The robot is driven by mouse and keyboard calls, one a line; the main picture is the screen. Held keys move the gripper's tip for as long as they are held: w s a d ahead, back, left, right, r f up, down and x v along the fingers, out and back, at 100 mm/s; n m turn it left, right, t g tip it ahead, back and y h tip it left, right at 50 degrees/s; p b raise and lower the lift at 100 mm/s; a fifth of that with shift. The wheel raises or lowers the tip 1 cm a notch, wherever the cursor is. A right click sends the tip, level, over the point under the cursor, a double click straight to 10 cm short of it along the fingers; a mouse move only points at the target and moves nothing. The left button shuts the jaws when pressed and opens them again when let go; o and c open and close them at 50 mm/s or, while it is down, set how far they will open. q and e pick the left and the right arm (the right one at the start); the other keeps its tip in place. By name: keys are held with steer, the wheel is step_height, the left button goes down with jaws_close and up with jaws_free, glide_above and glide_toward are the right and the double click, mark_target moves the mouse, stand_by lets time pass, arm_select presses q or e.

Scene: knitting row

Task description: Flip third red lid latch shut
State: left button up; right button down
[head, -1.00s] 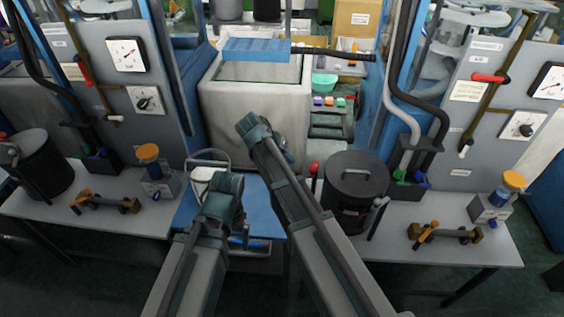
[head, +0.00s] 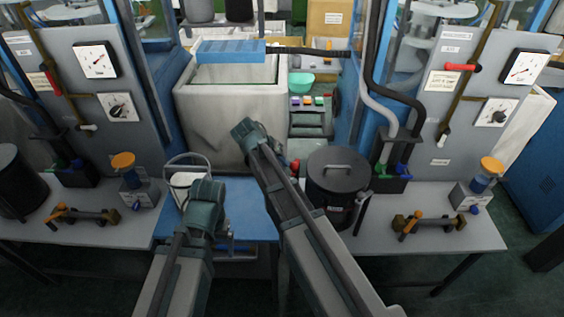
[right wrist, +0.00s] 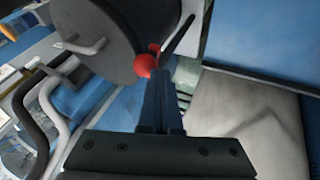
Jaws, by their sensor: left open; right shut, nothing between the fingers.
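The black pot (head: 338,178) stands on the right bench, with a flat dark lid (head: 338,166) and a bar handle on top. A red ball knob (head: 294,166) shows at the pot's left edge, beside my right arm. In the right wrist view the red knob (right wrist: 145,65) is at the lid's (right wrist: 97,38) rim, just beyond my right fingertips (right wrist: 164,75). Those fingers are shut and empty; contact with the knob cannot be told. In the head view my right arm partly hides its gripper. My left gripper (head: 228,236) is low over the blue bench, open, mostly hidden by its own wrist.
A white pail (head: 185,185) with a raised handle stands left of my left wrist. A large pale bin (head: 232,125) is behind my arms. An orange-handled clamp tool (head: 430,223) lies on the right bench. Another black pot (head: 15,182) is at the far left.

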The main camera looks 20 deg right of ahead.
mark_target(293, 168)
steer(key=shift+s+d+n, duration=0.15)
steer(key=shift+s+n, duration=0.1)
steer(key=shift+n, duration=0.05)
steer(key=shift+s+d+t, duration=0.15)
steer(key=shift+t, duration=0.15)
steer(key=shift+s+d+n+t+y, duration=0.3)
steer(key=shift+s+d+n, duration=0.1)
steer(key=shift+n, duration=0.35)
steer(key=shift+s+d+n+t+y, duration=0.3)
steer(key=shift+s+n, duration=0.1)
steer(key=shift+n, duration=0.35)
steer(key=shift+s+d+n+t+y, duration=0.4)
steer(key=shift+d+n, duration=0.2)
steer(key=shift+n, duration=0.3)
steer(key=d+n+y, duration=0.2)
steer(key=n, duration=0.1)
steer(key=d+n+t+y, duration=0.1)
steer(key=d+n+y, duration=0.1)
steer(key=d+n, duration=0.1)
steer(key=d+n+y, duration=0.2)
steer(key=n, duration=0.2)
steer(key=shift+w+d+n, duration=0.3)
steer(key=shift+w+d, duration=0.05)
arm_select(q)
steer(key=shift+s+d, duration=0.2)
steer(key=shift+d, duration=0.3)
arm_select(e)
steer(key=shift+s+a, duration=0.1)
steer(key=shift+a, duration=0.1)
